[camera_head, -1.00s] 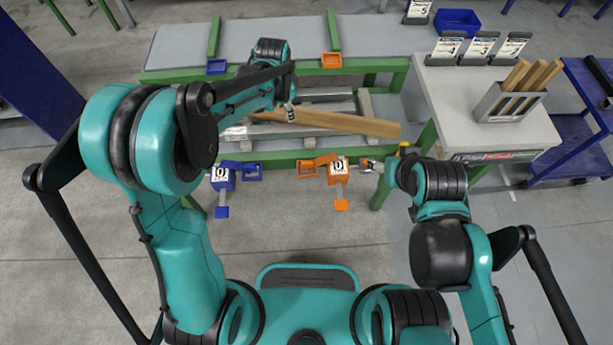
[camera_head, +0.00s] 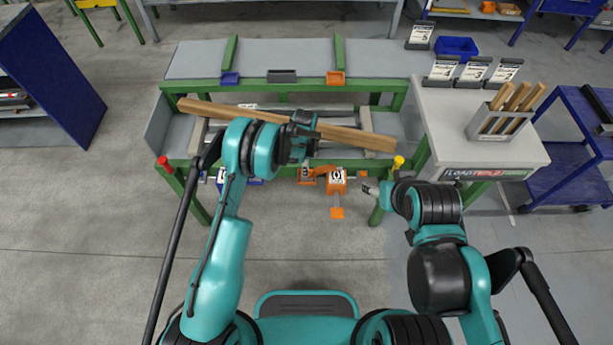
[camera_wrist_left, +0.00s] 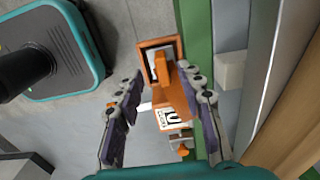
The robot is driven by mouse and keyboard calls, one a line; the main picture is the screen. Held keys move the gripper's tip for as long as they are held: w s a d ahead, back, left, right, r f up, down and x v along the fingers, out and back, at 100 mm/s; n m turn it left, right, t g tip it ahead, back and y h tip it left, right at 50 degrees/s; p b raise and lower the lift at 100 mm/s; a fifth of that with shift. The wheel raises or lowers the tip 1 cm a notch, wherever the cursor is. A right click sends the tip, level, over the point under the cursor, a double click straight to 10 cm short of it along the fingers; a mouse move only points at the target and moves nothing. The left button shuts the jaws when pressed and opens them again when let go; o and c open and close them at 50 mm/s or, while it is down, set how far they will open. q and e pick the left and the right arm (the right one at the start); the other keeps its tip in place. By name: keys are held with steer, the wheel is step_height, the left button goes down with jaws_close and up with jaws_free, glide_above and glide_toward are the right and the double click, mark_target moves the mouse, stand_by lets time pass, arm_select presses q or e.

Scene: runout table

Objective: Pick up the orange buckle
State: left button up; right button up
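The orange buckle (camera_head: 336,182) is at the front rail of the green bench in the head view, with a square frame on its left, a white numbered label and a tab hanging below. In the left wrist view the buckle (camera_wrist_left: 172,88) shows between the fingers, with its open frame beyond the tips. My left gripper (camera_wrist_left: 160,78) is open around it. The right finger looks very close to the orange part; contact is unclear. In the head view my left gripper (camera_head: 307,168) partly covers the frame. My right gripper (camera_head: 364,184) is just right of the buckle, its opening unclear.
A blue buckle (camera_head: 222,180), partly behind my left arm, is on the same rail. A long wooden beam (camera_head: 355,137) lies across the bench behind my gripper. A yellow-capped post (camera_head: 399,161) stands by my right gripper. A grey side table (camera_head: 470,150) is at right.

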arm_select(q)
steer(key=f, duration=0.3)
steer(key=f+b, duration=0.1)
steer(key=shift+w+d+f, duration=0.15)
steer(key=shift+d+f, duration=0.05)
steer(key=shift+d, duration=0.15)
steer(key=shift+r, duration=0.1)
jaws_close()
steer(key=shift+r, duration=0.15)
